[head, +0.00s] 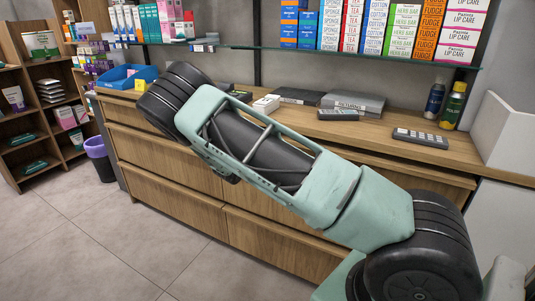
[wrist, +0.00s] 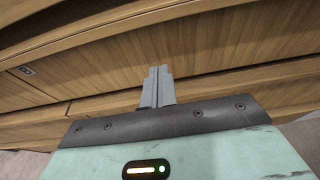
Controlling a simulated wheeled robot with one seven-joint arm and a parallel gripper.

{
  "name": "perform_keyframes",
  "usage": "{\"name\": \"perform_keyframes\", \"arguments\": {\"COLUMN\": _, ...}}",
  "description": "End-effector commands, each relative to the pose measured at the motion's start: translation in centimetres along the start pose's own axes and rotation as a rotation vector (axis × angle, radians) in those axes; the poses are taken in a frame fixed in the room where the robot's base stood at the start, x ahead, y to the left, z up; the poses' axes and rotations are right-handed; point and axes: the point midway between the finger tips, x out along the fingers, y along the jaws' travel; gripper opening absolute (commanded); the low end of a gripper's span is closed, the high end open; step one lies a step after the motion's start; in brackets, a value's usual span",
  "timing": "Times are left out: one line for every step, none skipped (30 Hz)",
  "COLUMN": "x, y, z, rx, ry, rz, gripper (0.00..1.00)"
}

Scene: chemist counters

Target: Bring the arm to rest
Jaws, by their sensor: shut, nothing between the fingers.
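My gripper (wrist: 158,82) shows in the wrist view. Its two grey fingers are together, with nothing between them. They point at the wooden drawer fronts of the counter, with no object at the tips. In the head view my green and black arm stretches across the picture from the lower right to the upper left, in front of the counter (head: 180,190). My gripper is hidden in the head view.
On the counter top are a blue tray (head: 127,78), a calculator (head: 420,138), a grey box (head: 353,103) and two bottles (head: 452,106). Boxes (head: 376,27) fill the shelf above. A purple bin (head: 100,160) stands at the left. The tiled floor (head: 75,235) in front is clear.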

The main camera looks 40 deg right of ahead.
Motion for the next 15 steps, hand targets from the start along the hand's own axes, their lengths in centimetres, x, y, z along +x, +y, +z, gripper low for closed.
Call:
{"name": "perform_keyframes", "arguments": {"x": -1.4, "y": 0.2, "z": 0.1, "rx": 0.001, "ry": 0.001, "rz": 0.005, "gripper": 0.00}}
{"name": "perform_keyframes", "arguments": {"x": -2.0, "y": 0.1, "z": 0.0, "rx": 0.000, "ry": 0.001, "rz": 0.005, "gripper": 0.00}}
{"name": "perform_keyframes", "arguments": {"x": -2.9, "y": 0.1, "z": 0.0, "rx": 0.000, "ry": 0.002, "rz": 0.005, "gripper": 0.00}}
{"name": "perform_keyframes", "arguments": {"x": -3.5, "y": 0.1, "z": 0.0, "rx": 0.000, "ry": 0.002, "rz": 0.005, "gripper": 0.00}}
{"name": "perform_keyframes", "arguments": {"x": -4.2, "y": 0.1, "z": 0.0, "rx": 0.001, "ry": 0.002, "rz": 0.004, "gripper": 0.00}}
{"name": "perform_keyframes", "arguments": {"x": -5.0, "y": 0.1, "z": 0.0, "rx": 0.000, "ry": 0.002, "rz": 0.005, "gripper": 0.00}}
{"name": "perform_keyframes", "arguments": {"x": -5.6, "y": 0.1, "z": 0.0, "rx": 0.001, "ry": 0.002, "rz": 0.005, "gripper": 0.00}}
{"name": "perform_keyframes", "arguments": {"x": -6.1, "y": 0.1, "z": 0.0, "rx": 0.001, "ry": 0.003, "rz": 0.004, "gripper": 0.00}}
{"name": "perform_keyframes", "arguments": {"x": -6.8, "y": 0.1, "z": 0.0, "rx": -0.001, "ry": 0.003, "rz": 0.005, "gripper": 0.00}}
{"name": "perform_keyframes", "arguments": {"x": -7.3, "y": 0.1, "z": 0.0, "rx": 0.000, "ry": 0.003, "rz": 0.004, "gripper": 0.00}}
{"name": "perform_keyframes", "arguments": {"x": -7.7, "y": 0.0, "z": 0.0, "rx": 0.000, "ry": 0.003, "rz": 0.003, "gripper": 0.00}}
{"name": "perform_keyframes", "arguments": {"x": -8.3, "y": 0.1, "z": -0.1, "rx": 0.000, "ry": 0.003, "rz": 0.003, "gripper": 0.00}}
{"name": "perform_keyframes", "arguments": {"x": -8.6, "y": 0.1, "z": -0.1, "rx": 0.000, "ry": 0.003, "rz": 0.004, "gripper": 0.00}}
{"name": "perform_keyframes", "arguments": {"x": -8.9, "y": 0.0, "z": -0.1, "rx": 0.000, "ry": 0.003, "rz": 0.003, "gripper": 0.00}}
{"name": "perform_keyframes", "arguments": {"x": -9.2, "y": 0.0, "z": -0.1, "rx": 0.000, "ry": 0.004, "rz": 0.002, "gripper": 0.00}}
